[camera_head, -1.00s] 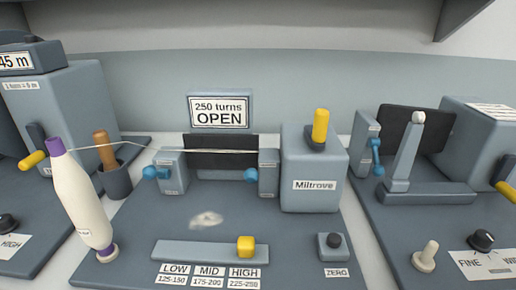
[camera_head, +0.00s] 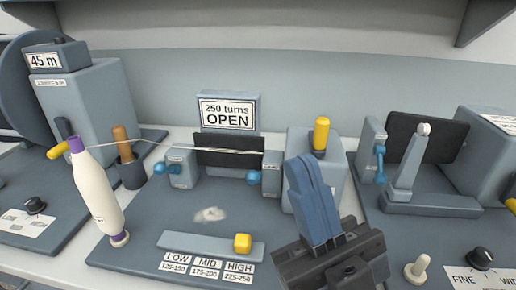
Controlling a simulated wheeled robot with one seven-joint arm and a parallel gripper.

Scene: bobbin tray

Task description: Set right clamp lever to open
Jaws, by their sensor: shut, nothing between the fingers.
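The right clamp (camera_head: 271,174) is a grey block on the middle tester, with a blue lever knob (camera_head: 254,177) at its left side. The left clamp (camera_head: 182,169) has its own blue lever (camera_head: 166,168). A pale thread (camera_head: 215,149) runs across to the clamps from the bobbin (camera_head: 93,190). A sign (camera_head: 228,112) behind reads "250 turns OPEN". My gripper (camera_head: 303,165) is shut and empty, its fingers pointing up in the picture. It appears to the right of the right clamp, covering part of the grey motor box (camera_head: 330,148).
A yellow-handled lever (camera_head: 321,134) tops the motor box. A yellow slider (camera_head: 242,243) sits on the LOW-MID-HIGH bar near HIGH. Another device with a blue lever (camera_head: 380,165) stands at right. A wooden-handled tool (camera_head: 122,143) stands in a cup at left. A shelf overhangs above.

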